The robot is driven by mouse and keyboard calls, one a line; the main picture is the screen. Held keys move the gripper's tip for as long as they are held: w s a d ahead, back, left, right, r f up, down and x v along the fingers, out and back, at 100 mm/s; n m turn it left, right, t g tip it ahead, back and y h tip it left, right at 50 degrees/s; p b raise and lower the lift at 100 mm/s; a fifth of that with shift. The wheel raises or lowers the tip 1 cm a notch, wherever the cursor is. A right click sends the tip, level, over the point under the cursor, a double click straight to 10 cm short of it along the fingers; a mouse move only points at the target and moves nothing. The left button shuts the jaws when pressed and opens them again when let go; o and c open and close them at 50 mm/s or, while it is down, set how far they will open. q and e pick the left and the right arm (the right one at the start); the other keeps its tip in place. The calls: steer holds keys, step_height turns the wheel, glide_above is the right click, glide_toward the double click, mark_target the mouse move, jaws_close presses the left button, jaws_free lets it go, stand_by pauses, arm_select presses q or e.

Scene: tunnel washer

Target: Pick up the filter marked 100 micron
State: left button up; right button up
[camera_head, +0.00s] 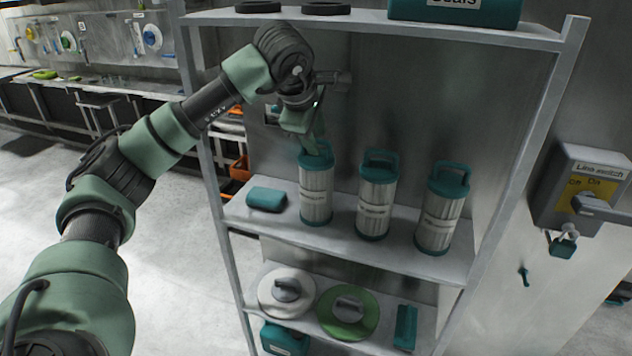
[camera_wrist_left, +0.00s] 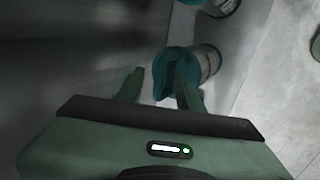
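Three white cylindrical filters with teal caps and top handles stand upright in a row on the middle shelf: a left one (camera_head: 316,190), a middle one (camera_head: 376,203) and a right one (camera_head: 441,212). Each has a label band, too small to read, so I cannot tell which is 100 micron. My left gripper (camera_head: 316,148) is at the top of the left filter and covers part of its handle. In the left wrist view my fingers (camera_wrist_left: 158,90) are apart, with the teal cap (camera_wrist_left: 172,62) beyond and partly between them. I cannot tell whether they touch it. My right gripper is out of view.
A teal block (camera_head: 266,198) lies left of the filters. The rack's posts (camera_head: 552,110) and top shelf (camera_head: 400,24) frame the space. The lower shelf holds a white disc (camera_head: 270,300) and a green disc (camera_head: 335,325). A line switch box (camera_head: 585,185) is at right.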

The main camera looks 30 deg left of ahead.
arm_select(q)
steer(key=shift+w+f, duration=0.15)
steer(key=shift+w, duration=0.05)
jaws_close()
stand_by(1.3)
